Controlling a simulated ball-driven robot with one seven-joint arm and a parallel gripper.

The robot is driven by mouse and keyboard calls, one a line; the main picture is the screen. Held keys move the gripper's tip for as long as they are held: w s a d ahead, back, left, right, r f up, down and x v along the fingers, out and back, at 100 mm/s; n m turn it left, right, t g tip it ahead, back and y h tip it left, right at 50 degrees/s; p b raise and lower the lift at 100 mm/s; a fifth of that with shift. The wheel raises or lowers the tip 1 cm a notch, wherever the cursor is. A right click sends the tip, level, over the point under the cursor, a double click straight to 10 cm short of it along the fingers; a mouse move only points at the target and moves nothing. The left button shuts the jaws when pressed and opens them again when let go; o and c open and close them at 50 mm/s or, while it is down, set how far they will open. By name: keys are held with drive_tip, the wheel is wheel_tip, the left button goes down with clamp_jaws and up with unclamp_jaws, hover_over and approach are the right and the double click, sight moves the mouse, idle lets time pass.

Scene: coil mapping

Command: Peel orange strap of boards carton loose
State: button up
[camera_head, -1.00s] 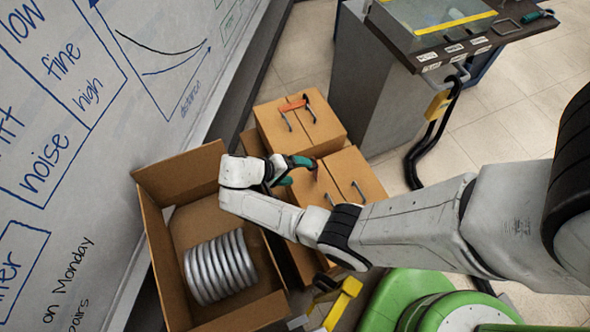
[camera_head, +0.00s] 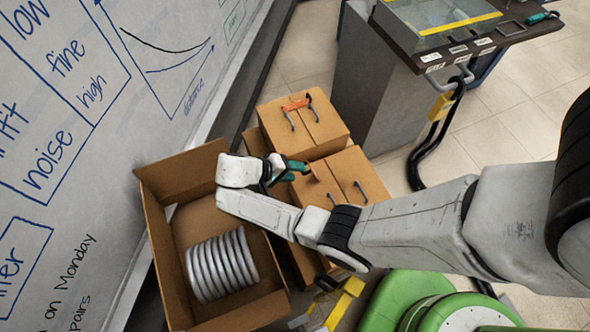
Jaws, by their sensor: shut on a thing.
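My gripper (camera_head: 297,168), with teal fingers, is at the upper left edge of the nearer closed brown carton (camera_head: 345,172). Its fingers are closed together on something at that edge, seemingly this carton's orange strap, which the fingers almost wholly hide. Another orange strap (camera_head: 296,104) lies across the top of the farther closed carton (camera_head: 318,128), between two grey handles. I cannot read which carton is the boards carton.
An open carton (camera_head: 165,239) holding silver coils (camera_head: 221,265) stands left of my gripper, against the whiteboard (camera_head: 70,140). A bench with a dark top (camera_head: 410,50) and a black cable (camera_head: 424,158) are at the right. Tiled floor is clear behind the cartons.

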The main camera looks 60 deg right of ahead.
drive_tip(key=v, duration=1)
drive_tip(key=shift+s, duration=0.1)
